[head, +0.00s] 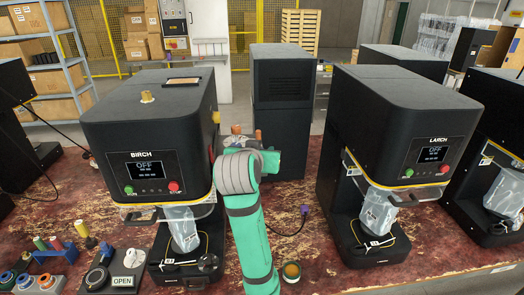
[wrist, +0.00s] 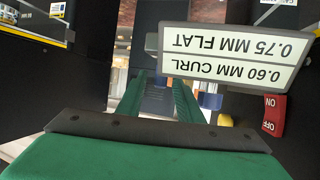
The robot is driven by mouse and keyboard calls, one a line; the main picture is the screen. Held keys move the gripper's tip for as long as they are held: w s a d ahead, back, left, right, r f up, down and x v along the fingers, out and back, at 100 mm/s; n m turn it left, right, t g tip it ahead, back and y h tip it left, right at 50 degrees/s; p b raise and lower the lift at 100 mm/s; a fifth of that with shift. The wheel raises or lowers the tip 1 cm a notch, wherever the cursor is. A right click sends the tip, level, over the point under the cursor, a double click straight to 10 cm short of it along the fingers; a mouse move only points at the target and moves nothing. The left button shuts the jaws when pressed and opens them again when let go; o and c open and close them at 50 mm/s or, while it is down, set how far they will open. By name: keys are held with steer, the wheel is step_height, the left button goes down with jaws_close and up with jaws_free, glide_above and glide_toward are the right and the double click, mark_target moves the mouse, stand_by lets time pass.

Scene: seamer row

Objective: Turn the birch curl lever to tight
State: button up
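The BIRCH seamer (head: 150,125) is a black machine at the left in the head view, its screen reading OFF. My gripper (head: 264,158) is beside its right side, partly hidden by my own wrist. In the wrist view the two green fingers of my gripper (wrist: 159,88) are apart, with nothing seen held between them. A white plate (wrist: 230,58) beyond them reads, upside down, 0.75 MM FLAT and 0.60 MM CURL. A grey block (wrist: 152,43) shows at the plate's left edge; I cannot tell whether it is the curl lever. No tight marking is legible.
The LARCH seamer (head: 400,125) stands at the right, and a black cabinet (head: 281,100) behind. An OPEN sign (head: 124,282) and spools are at front left. A small round cup (head: 292,271) stands near my arm.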

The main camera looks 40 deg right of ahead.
steer(key=v, duration=1)
stand_by(0.3)
